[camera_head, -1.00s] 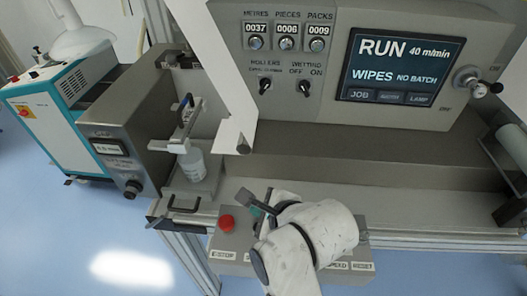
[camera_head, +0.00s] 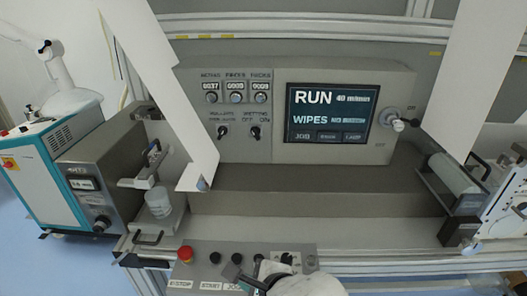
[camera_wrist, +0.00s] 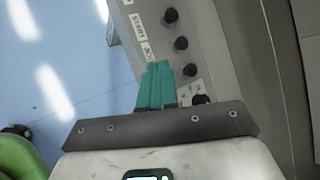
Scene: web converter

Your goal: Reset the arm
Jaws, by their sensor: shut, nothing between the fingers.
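My arm (camera_head: 288,277) is white and enters at the bottom of the head view, in front of the control box. In the wrist view my gripper (camera_wrist: 157,70) has two teal fingers side by side, pressed together with nothing between them. They lie over the edge of the control box (camera_wrist: 205,30), near the START label and a row of black knobs. In the head view the fingertips are hard to make out beside the dark gripper body.
The control box has a red stop button (camera_head: 185,254). Behind it stands the converter with its RUN screen (camera_head: 331,114). A white roll (camera_head: 453,175) is at right. Blue floor is open at left.

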